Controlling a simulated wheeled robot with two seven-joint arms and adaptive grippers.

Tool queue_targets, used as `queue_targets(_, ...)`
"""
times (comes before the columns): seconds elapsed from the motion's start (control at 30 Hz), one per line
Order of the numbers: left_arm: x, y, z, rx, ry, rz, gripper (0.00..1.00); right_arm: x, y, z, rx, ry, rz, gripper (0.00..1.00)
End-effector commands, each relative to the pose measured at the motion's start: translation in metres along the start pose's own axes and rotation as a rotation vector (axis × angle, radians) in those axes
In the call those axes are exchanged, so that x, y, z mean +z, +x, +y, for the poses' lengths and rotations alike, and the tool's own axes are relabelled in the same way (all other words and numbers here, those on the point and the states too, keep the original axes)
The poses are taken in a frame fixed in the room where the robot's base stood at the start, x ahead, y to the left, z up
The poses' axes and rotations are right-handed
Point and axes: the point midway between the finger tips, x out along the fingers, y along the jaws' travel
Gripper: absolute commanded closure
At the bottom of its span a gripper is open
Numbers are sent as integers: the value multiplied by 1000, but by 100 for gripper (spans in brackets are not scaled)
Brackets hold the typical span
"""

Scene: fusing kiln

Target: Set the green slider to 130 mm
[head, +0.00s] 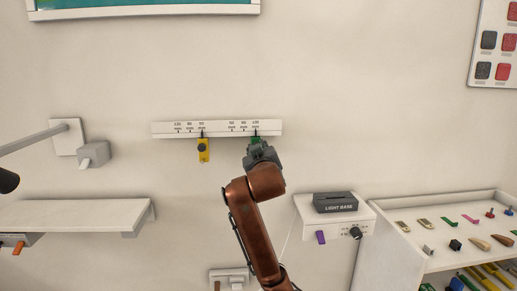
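A white scale rail (217,129) is fixed to the wall, with small printed numbers in a left and a right group. The green slider (255,140) is at the right group, by its rightmost mark; most of it is hidden behind my gripper. A yellow slider (203,150) with a dark knob hangs at the right end of the left group. My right gripper (258,150), on a copper-coloured arm rising from below, is at the green slider. Its fingertips are hidden, so I cannot tell whether they grip it. My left gripper is out of view.
A white shelf (75,214) and a grey wall bracket (92,153) are at left. A light base box (335,203) with a purple switch and dark knob is right of my arm. An open rack (448,262) holds small coloured parts. The wall beside the rail is clear.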

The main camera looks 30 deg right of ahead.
Motion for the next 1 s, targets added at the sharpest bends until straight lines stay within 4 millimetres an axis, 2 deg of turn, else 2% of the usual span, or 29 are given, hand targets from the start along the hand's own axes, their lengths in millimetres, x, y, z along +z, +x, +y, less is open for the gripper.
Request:
queue_targets(0.1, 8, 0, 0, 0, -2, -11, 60, 1, 0, 4, 5, 1, -1, 72)
queue_targets(0.23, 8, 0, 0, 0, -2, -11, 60, 1, 0, 3, 4, 1, -1, 64)
queue_targets(0.57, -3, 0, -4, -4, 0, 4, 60, 1, -3, 2, 3, 1, -1, 64)
queue_targets(0.73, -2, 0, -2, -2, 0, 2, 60, 0, -26, 1, 2, 2, 2, 64)
queue_targets(1.0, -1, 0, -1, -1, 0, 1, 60, 0, -82, 2, 2, 3, 2, 64)
